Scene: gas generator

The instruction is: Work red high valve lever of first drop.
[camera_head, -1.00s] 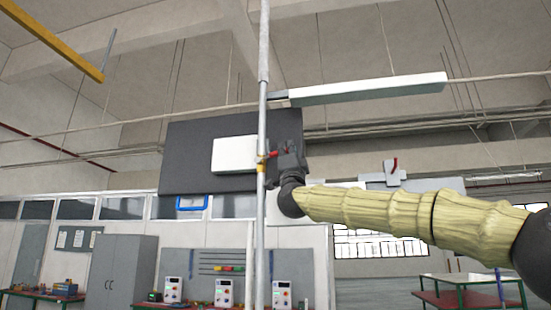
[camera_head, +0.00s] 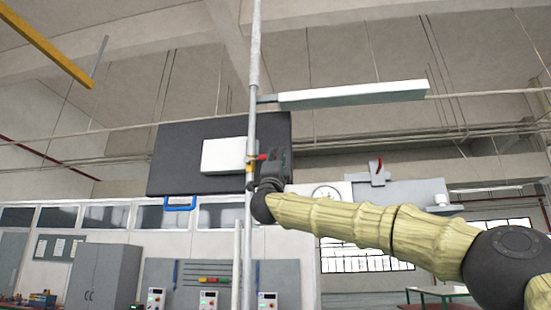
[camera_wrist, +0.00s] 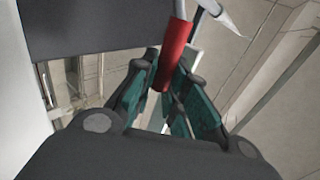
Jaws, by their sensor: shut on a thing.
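The red valve lever (camera_wrist: 175,50) shows in the wrist view between the green-padded fingers of my gripper (camera_wrist: 168,95). My gripper is shut on it, with the lever's upper part standing out beyond the fingers. In the head view a small red part of the lever (camera_head: 262,157) shows at the vertical grey pipe (camera_head: 253,100), next to a yellow fitting (camera_head: 250,168). My gripper (camera_head: 268,162) is at the right side of the pipe at that height and hides most of the lever.
A dark panel (camera_head: 190,130) with a white box (camera_head: 222,155) stands behind the pipe. A second red lever (camera_head: 379,164) shows on a grey unit to the right. A white horizontal duct (camera_head: 350,95) runs above. Control boxes (camera_head: 208,300) stand low at the back.

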